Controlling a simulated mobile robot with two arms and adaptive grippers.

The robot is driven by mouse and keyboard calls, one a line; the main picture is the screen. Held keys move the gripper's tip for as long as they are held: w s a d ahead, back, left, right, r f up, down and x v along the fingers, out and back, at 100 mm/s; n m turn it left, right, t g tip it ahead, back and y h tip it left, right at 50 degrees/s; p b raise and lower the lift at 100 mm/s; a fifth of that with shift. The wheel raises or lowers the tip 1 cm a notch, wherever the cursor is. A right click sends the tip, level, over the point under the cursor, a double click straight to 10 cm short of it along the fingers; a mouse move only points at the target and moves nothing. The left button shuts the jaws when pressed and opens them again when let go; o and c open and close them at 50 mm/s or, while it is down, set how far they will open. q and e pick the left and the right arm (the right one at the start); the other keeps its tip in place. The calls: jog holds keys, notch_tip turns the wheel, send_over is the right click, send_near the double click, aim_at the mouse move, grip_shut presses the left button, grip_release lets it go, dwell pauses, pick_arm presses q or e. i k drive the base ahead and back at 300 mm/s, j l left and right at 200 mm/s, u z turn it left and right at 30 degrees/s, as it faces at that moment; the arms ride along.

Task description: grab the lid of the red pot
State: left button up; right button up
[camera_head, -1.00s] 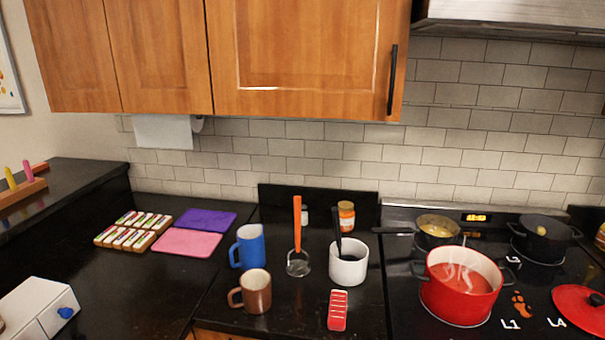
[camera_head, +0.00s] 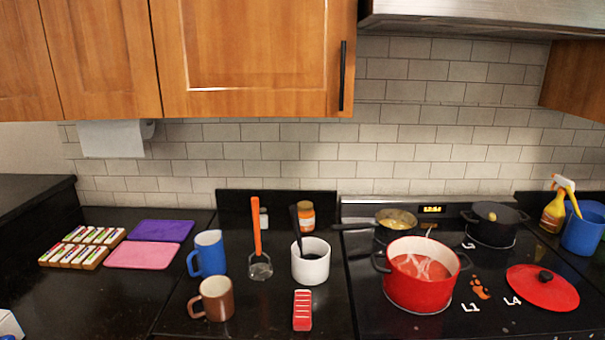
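The red pot (camera_head: 417,291) stands uncovered on the front left of the black stove, with steam over the red contents inside. Its red lid (camera_head: 530,291), round with a black knob on top, lies flat on the stove to the right of the pot, apart from it. The whole lid is visible and nothing covers it. Neither of my grippers shows in the head view.
A pan (camera_head: 397,222) and a black pot (camera_head: 492,226) stand at the back of the stove. A spray bottle (camera_head: 553,213) and blue bucket (camera_head: 584,231) are at the right. A white utensil cup (camera_head: 311,265), blue mug (camera_head: 208,254) and brown mug (camera_head: 215,301) stand left of the stove.

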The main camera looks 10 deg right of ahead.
aim_at(539, 286)
jog(key=z, duration=1.8)
jog(key=i+l+u, duration=0.2)
jog(key=i+l, duration=0.25)
jog(key=l, duration=0.15)
